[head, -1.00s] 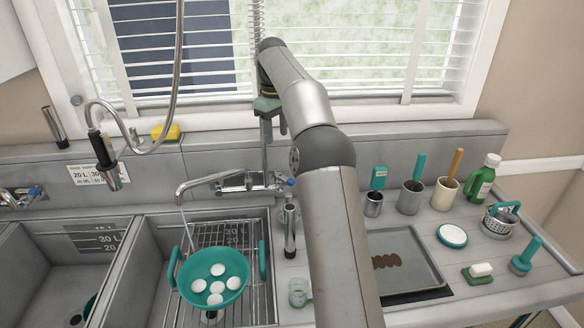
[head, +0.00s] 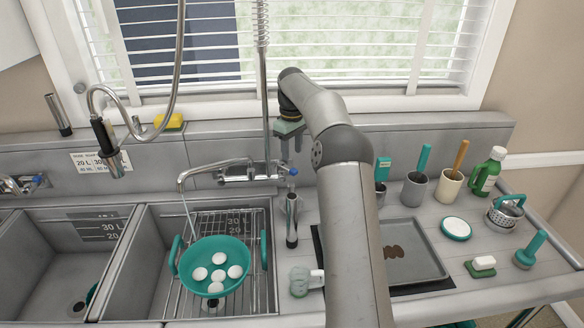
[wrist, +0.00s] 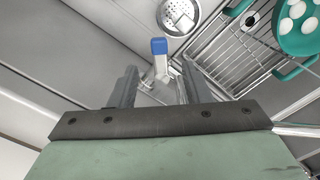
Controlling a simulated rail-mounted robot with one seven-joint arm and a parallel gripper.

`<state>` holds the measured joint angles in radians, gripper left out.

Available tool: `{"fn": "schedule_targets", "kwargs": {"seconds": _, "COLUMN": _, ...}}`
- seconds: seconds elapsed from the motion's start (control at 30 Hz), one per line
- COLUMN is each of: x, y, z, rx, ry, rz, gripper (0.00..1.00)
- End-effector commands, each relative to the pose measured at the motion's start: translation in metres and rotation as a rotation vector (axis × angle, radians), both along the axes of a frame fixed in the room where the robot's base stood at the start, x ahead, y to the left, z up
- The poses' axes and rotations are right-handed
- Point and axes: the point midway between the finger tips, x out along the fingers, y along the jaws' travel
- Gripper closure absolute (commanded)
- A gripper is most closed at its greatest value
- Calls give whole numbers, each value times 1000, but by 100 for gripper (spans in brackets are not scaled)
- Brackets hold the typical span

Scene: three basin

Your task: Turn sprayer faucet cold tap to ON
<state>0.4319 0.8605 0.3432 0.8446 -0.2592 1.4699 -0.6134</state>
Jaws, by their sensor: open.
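The sprayer faucet (head: 234,178) is chrome, mounted on the back ledge with a tall riser pipe. Its cold tap (head: 293,171) has a blue end at the right side of the body. In the wrist view the cold tap (wrist: 159,47) shows a blue tip on a pale lever. My gripper (head: 291,146) is open and empty, pointing down just above the cold tap in the head view. In the wrist view, the lever lies in the gap between the fingers of my gripper (wrist: 158,80), the blue tip reaching past them. Contact cannot be told.
A teal colander (head: 218,254) with several white round pieces sits on a rack in the sink below the spout. A thin stream falls from the spout. A chrome upright cylinder (head: 292,220) stands just in front of the tap. A tray (head: 415,262) lies at right.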

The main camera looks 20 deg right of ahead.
Motion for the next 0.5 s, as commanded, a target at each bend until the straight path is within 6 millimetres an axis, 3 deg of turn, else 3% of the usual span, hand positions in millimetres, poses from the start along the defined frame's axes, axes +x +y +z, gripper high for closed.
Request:
{"fn": "schedule_targets", "kwargs": {"seconds": 0.2, "x": -1, "y": 0, "z": -40, "rx": 1, "ry": 4, "rz": -1, "gripper": 56}}
{"fn": "schedule_targets", "kwargs": {"seconds": 0.5, "x": 0, "y": 0, "z": -63, "rx": 0, "ry": 0, "rz": 0, "gripper": 56}}
